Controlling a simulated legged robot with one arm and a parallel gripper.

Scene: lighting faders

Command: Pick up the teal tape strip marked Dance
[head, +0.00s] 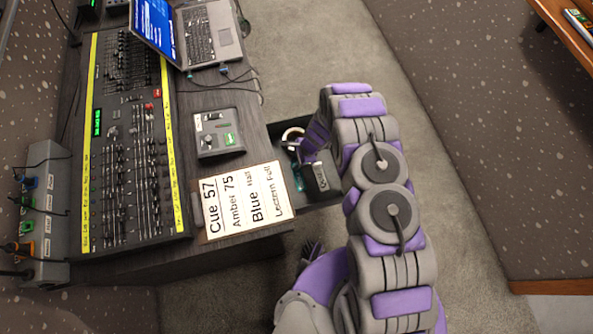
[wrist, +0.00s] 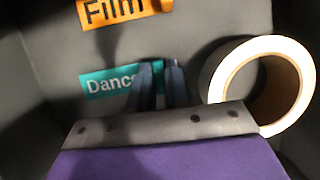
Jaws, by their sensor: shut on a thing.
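The teal tape strip marked Dance (wrist: 106,82) lies in the dark drawer in the wrist view. My gripper's dark fingers (wrist: 161,72) are close together and shut on the strip's right part, covering the end of its word. A little teal also shows in the head view beside my gripper, inside the open drawer (head: 325,196). My wrist hides much of the drawer there.
A white tape roll (wrist: 217,82) sits close on the right. The drawer's walls are near. A desk with a fader console (head: 130,150), laptop (head: 205,35) and cue card (head: 245,200) stands left.

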